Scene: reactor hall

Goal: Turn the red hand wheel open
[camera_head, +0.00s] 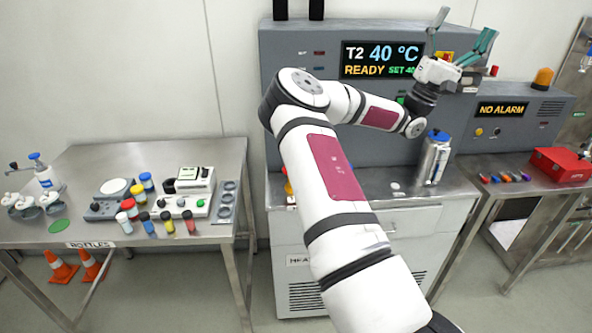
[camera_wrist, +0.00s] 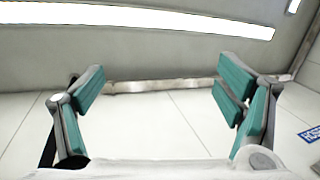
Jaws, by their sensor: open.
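I cannot make out a red hand wheel in either view. My gripper (camera_head: 464,32) is raised at the upper right of the head view, in front of the top of the grey console (camera_head: 305,110). Its fingers point up and stand apart, with nothing between them. In the wrist view my gripper (camera_wrist: 162,88) shows two spread teal-padded fingers against a bare wall and ceiling lights. My arm hides the middle of the console and part of its counter.
A metal canister (camera_head: 433,160) stands on the counter below my gripper. An orange beacon (camera_head: 543,78) tops the alarm box (camera_head: 510,112). A red toolbox (camera_head: 562,165) is on the right table. The left table (camera_head: 95,165) holds several bottles and instruments. Cones (camera_head: 60,269) stand beneath it.

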